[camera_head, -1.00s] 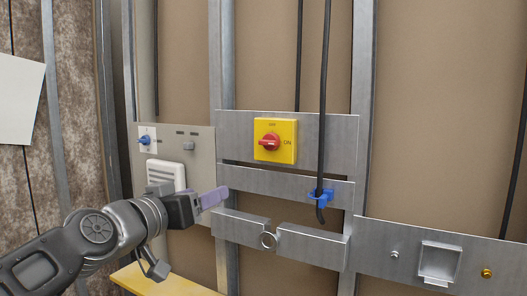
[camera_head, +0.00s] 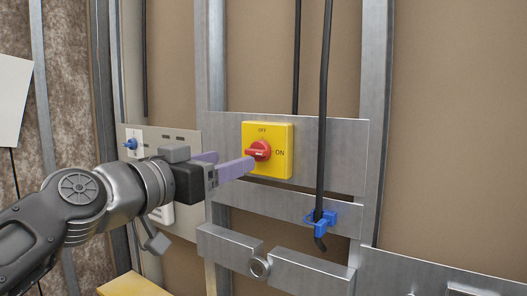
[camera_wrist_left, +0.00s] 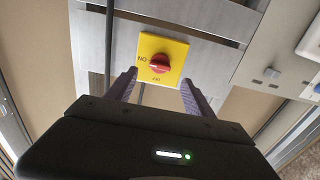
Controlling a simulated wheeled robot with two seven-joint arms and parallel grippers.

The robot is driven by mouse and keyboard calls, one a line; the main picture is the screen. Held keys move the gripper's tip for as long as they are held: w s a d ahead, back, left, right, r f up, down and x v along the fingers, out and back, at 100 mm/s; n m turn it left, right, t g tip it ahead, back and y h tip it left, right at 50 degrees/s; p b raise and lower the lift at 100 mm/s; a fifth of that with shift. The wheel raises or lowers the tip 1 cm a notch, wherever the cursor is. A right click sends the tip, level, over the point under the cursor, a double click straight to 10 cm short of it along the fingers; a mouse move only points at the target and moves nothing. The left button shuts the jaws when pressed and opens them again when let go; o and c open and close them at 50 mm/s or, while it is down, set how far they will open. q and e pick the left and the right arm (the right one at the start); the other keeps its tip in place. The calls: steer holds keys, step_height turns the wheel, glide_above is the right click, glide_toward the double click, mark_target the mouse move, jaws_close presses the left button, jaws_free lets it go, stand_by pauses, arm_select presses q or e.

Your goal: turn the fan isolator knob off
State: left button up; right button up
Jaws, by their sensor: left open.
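The fan isolator is a yellow square plate (camera_head: 280,164) with a red knob (camera_head: 259,151) on a metal rail. OFF is printed above the knob and ON at its right; the knob's bar lies sideways, toward ON. My left gripper (camera_head: 228,163) is open, with purple fingers just left of the knob in the head view. In the left wrist view the red knob (camera_wrist_left: 160,63) sits ahead, between the lines of the two spread fingers (camera_wrist_left: 157,88), and appears apart from them. My right gripper is not in view.
A black cable (camera_head: 323,110) hangs right of the isolator, through a blue clip (camera_head: 321,220). A grey panel with a small blue knob (camera_head: 131,144) is behind my left arm.

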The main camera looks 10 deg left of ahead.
mark_target(253, 153)
arm_select(q)
steer(key=shift+p+x, duration=1.25)
steer(key=shift+x, duration=2.5)
steer(key=shift+c, duration=0.3)
jaws_close()
